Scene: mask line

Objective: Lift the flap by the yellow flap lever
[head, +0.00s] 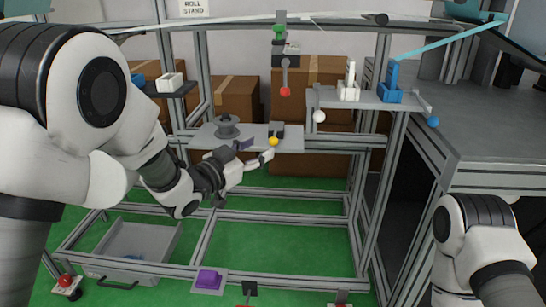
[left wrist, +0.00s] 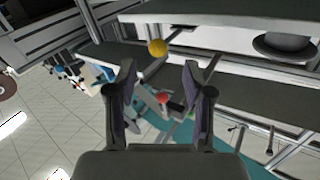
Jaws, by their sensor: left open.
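The yellow flap lever ends in a yellow ball knob (head: 273,141), at the front edge of the grey shelf plate (head: 292,145). The knob also shows in the left wrist view (left wrist: 157,47), on a thin arm and just beyond the fingertips. My left gripper (head: 257,150) is open and empty, its two fingers spread toward the knob. In the left wrist view the knob lies about midway between the fingertips (left wrist: 157,78), apart from both. I cannot make out the flap itself clearly. My right gripper is out of view; only part of my right arm shows at the lower right.
A dark round spool (head: 227,127) stands on the same plate. A red knob (head: 285,91) hangs above, a white knob (head: 319,116) and a blue knob (head: 433,121) are to the right. Metal frame posts surround the area. A grey bin (head: 140,243) sits below.

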